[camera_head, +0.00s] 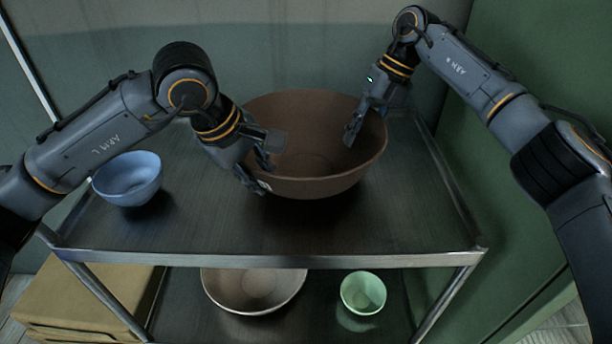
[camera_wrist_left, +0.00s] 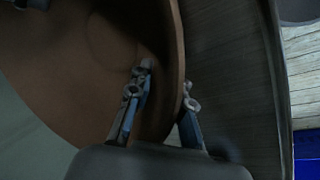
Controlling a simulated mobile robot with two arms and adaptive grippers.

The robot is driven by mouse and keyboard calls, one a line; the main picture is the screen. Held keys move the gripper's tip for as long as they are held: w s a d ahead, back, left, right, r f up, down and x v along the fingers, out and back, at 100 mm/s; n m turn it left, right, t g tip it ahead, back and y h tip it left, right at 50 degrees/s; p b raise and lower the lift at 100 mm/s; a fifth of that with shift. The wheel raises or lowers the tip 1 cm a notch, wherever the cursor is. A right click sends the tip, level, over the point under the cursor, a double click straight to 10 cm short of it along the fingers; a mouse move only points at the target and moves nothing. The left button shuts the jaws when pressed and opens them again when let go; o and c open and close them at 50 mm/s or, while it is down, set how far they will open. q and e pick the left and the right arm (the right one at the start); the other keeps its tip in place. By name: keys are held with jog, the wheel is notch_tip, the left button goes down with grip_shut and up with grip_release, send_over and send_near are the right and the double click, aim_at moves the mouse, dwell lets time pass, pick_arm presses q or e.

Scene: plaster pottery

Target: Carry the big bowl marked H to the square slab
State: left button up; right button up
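The big brown bowl (camera_head: 325,185) stands on the top shelf of a metal rack. A small white mark shows on its outer left front, partly behind my left gripper; I cannot read it. My left gripper (camera_head: 258,165) is at the bowl's left rim. In the left wrist view, its open fingers (camera_wrist_left: 162,105) straddle the bowl's rim (camera_wrist_left: 178,50), one inside and one outside, with a gap by the inner finger. My right gripper (camera_head: 355,128) is at the right rim, a finger showing over the bowl's inside; its opening is unclear. I cannot make out a square slab.
A blue bowl (camera_head: 128,180) stands left of the big bowl on the top shelf (camera_head: 300,235). A pale bowl (camera_head: 252,290) and a green bowl (camera_head: 363,293) are on the lower shelf. A tan stack (camera_head: 85,300) lies at lower left. A green panel (camera_head: 520,200) stands at right.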

pick_arm(q)
jog(key=shift+s+a, duration=0.15)
pick_arm(e)
jog(key=shift+d+r, duration=0.1)
jog(key=shift+r, duration=0.05)
pick_arm(q)
jog(key=shift+r, duration=0.1)
jog(key=shift+a+r, duration=0.1)
jog(key=shift+r, duration=0.15)
pick_arm(e)
jog(key=shift+d, duration=0.1)
jog(key=shift+d+r, duration=0.1)
pick_arm(q)
jog(key=v, duration=1.1)
jog(key=shift+s+r, duration=0.15)
pick_arm(e)
jog(key=v, duration=1.1)
jog(key=shift+w+d+r, duration=0.1)
jog(key=shift+r, duration=0.25)
